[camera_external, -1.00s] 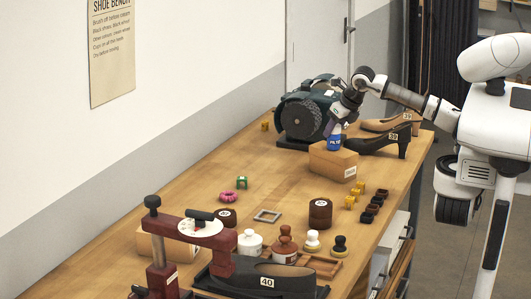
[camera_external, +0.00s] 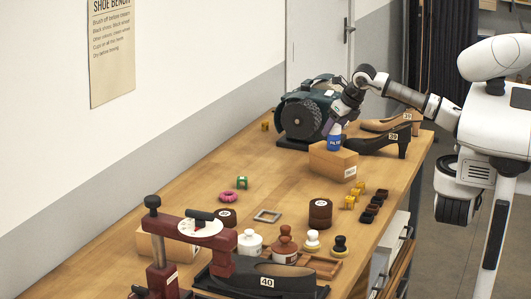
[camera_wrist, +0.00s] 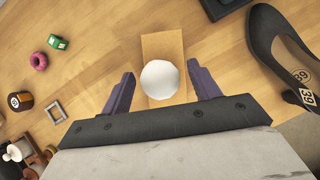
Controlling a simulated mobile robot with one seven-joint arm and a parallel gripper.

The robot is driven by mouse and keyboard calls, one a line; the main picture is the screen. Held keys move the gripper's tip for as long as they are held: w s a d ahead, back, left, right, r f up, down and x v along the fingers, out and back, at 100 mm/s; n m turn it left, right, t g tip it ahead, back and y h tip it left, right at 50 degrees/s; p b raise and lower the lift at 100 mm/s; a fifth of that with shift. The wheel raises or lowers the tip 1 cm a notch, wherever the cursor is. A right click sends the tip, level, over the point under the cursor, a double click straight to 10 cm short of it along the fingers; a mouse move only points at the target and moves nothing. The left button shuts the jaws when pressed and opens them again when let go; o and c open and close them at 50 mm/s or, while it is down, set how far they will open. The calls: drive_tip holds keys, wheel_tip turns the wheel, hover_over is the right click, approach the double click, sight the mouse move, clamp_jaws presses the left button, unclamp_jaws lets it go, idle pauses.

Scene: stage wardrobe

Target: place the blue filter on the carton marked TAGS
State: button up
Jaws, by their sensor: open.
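The blue filter (camera_external: 334,143) stands upright on the light-brown carton (camera_external: 328,162). The carton has a small white label on its end face, too small to read. In the wrist view the filter's round white top (camera_wrist: 160,79) shows over the carton (camera_wrist: 163,45), and the filter's blue side is hidden. My gripper (camera_external: 333,125) is just above the filter. In the wrist view its two purple fingers are spread on either side of the white top, with visible gaps.
A dark bench grinder (camera_external: 305,108) stands just behind the carton. A black shoe marked 39 (camera_external: 381,141) lies right of it. Yellow blocks (camera_external: 350,202), a brown round tin (camera_external: 320,213) and a grey square frame (camera_external: 267,216) are nearer.

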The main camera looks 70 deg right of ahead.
drive_tip(key=b+v, duration=0.1)
drive_tip(key=v, duration=1)
drive_tip(key=shift+r, duration=0.15)
